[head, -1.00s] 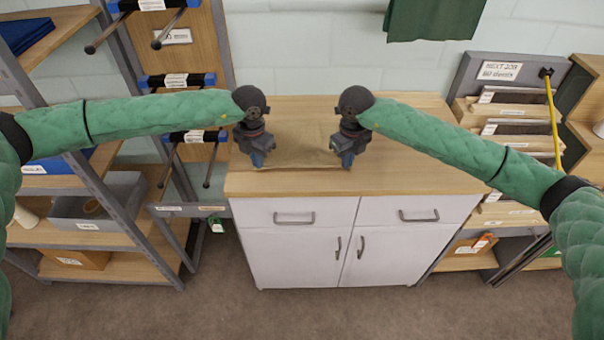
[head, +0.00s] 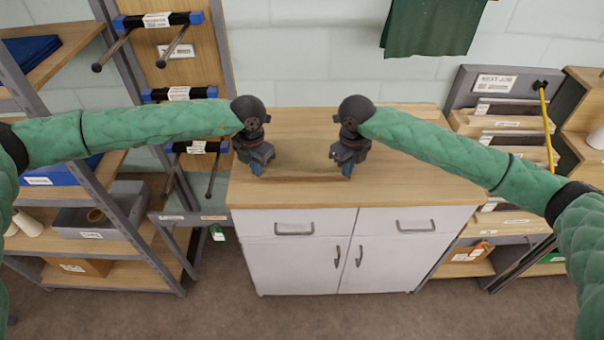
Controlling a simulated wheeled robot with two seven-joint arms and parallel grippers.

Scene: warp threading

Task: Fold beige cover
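My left gripper (head: 257,166) points down over the left part of the top. My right gripper (head: 345,168) points down over the middle of the top.
The white cabinet (head: 300,250) has drawers and doors below its top. A grey-framed shelf (head: 120,225) with a bin stands at left, and a slotted rack (head: 500,125) at right. A green cloth (head: 430,25) hangs on the back wall. The right part of the top is clear.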

